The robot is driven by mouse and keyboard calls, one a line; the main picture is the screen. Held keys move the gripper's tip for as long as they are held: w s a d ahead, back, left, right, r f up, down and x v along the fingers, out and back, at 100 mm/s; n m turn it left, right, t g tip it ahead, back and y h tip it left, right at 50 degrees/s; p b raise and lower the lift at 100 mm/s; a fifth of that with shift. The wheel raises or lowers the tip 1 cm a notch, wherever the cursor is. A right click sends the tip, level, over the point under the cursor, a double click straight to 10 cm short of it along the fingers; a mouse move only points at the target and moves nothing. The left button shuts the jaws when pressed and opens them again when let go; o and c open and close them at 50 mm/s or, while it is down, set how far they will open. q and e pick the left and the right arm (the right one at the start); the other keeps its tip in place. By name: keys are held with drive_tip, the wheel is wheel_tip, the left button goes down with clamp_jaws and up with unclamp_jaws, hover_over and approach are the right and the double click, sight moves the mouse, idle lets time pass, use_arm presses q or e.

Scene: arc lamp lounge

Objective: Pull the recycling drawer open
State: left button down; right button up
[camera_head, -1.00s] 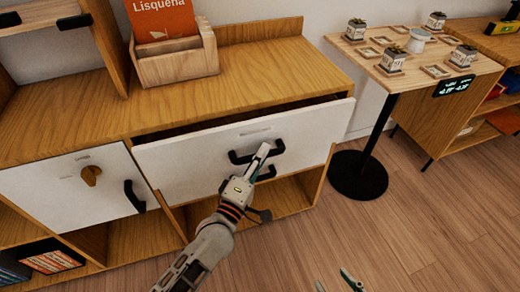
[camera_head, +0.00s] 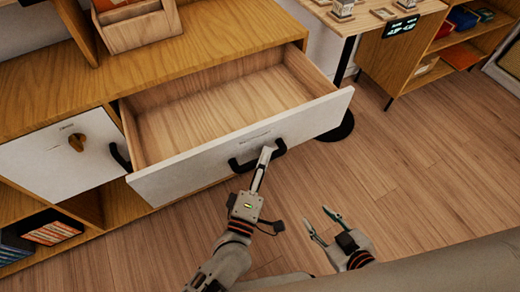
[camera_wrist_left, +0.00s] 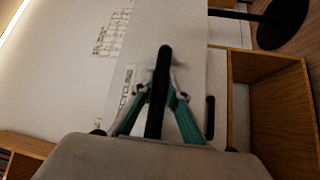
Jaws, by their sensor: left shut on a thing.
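The recycling drawer (camera_head: 245,138) has a white front and a pale wooden inside. It stands far out of the wooden cabinet, and its inside looks empty. My left gripper (camera_head: 265,156) is shut on the drawer's black handle (camera_head: 243,165). In the left wrist view the dark handle bar (camera_wrist_left: 161,85) runs between the two green-sided fingers (camera_wrist_left: 158,112), with the white front behind it. A small label on the front is too small to read in the head view. My right gripper (camera_head: 318,226) is open and empty above the floor, to the right of my left arm.
A second white front (camera_head: 60,155) with a black handle and a wooden knob is at the left. Open shelves with books (camera_head: 45,228) are below it. A black-based stand table (camera_head: 345,125) is behind the drawer's right end. The floor (camera_head: 420,190) at right is clear.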

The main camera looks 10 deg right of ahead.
use_arm(q)
drive_tip(key=shift+s, duration=0.1)
use_arm(e)
drive_tip(key=shift+w+r, duration=0.1)
use_arm(q)
drive_tip(key=c, duration=2.2)
unclamp_jaws()
drive_tip(key=shift+c, duration=0.2)
drive_tip(key=v, duration=1.2)
use_arm(e)
drive_tip(key=shift+w+r, duration=0.1)
use_arm(q)
drive_tip(key=shift+f, duration=0.1)
